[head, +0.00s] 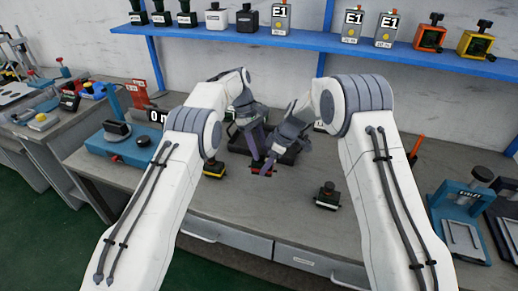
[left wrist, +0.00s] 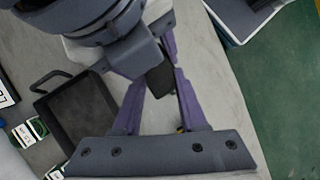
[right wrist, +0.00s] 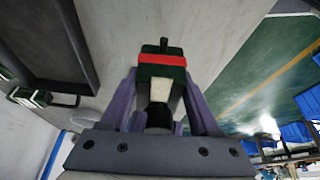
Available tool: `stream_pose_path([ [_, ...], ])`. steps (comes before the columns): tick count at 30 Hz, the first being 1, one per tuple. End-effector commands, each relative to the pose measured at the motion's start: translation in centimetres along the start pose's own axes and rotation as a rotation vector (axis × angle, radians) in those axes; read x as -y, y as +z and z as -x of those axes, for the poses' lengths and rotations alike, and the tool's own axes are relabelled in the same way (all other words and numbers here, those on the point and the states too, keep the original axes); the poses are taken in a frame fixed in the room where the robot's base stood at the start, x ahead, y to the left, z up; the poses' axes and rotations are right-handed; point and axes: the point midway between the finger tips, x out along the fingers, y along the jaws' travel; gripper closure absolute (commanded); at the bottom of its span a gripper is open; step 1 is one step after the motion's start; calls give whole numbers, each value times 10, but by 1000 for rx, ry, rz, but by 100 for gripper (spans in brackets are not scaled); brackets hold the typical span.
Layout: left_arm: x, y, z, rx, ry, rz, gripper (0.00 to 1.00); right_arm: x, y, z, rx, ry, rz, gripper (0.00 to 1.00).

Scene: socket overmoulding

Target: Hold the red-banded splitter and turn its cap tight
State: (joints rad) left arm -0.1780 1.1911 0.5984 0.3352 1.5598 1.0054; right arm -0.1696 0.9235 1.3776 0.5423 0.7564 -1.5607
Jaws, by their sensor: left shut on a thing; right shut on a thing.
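The red-banded splitter (head: 262,169) is in the middle of the head view, above the bench, with both grippers at it. In the right wrist view the dark green splitter (right wrist: 162,72) shows its red band, a pale label and a short black stem. My right gripper (right wrist: 160,88) is shut on it, one finger on each side. My left gripper (head: 256,156) comes down from above and is shut on a dark part of the splitter (left wrist: 160,78). My own fingers partly hide the splitter, and I cannot tell which part of the cap each gripper touches.
Another splitter (head: 327,196) stands on the bench to the right, and a yellow-banded one (head: 213,170) to the left. A dark tray (head: 290,156) lies behind the grippers. A blue press (head: 118,140) stands left and another blue device (head: 460,207) right. The front bench is mostly clear.

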Motion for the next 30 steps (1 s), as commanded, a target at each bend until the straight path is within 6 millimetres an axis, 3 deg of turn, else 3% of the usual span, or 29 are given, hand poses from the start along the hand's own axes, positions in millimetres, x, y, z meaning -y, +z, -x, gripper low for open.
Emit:
stream_pose_path([
  [10,-1,3,5,0,-36,-105,100,2,4,-4,7,-6,-3,96],
  [24,-1,4,6,1,-41,-116,100,2,5,-4,8,-7,-3,97],
  [25,-1,4,6,1,-41,-116,54,2,5,-4,8,-7,-3,97],
  [26,-1,4,6,1,-41,-116,44,2,5,-4,8,-7,-3,97],
  [30,0,3,4,0,-43,-114,44,1,4,-3,6,-5,-2,97],
])
